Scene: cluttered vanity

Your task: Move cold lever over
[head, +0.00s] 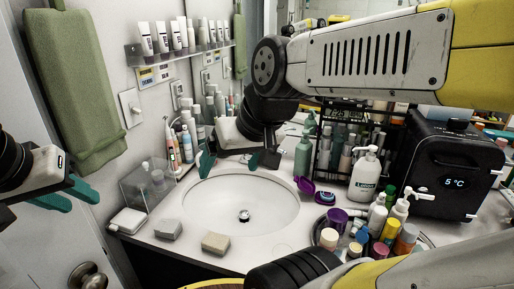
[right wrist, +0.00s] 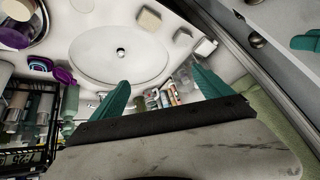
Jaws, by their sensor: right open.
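The round white sink basin (head: 242,205) with its dark drain is set in the counter, and it also shows in the right wrist view (right wrist: 120,52). My right gripper (head: 230,161) is over the back rim of the basin, pointing down. Its teal fingers are apart, with nothing seen held between them; they also show in the right wrist view (right wrist: 158,100).
A black rack (head: 345,130), lotion bottle (head: 364,174), green pump bottle (head: 304,150) and black mini fridge (head: 455,165) crowd the right. A clear box (head: 147,187) stands left of the basin. Soap bars (head: 216,242) lie in front. A wall shelf (head: 180,49) holds tubes.

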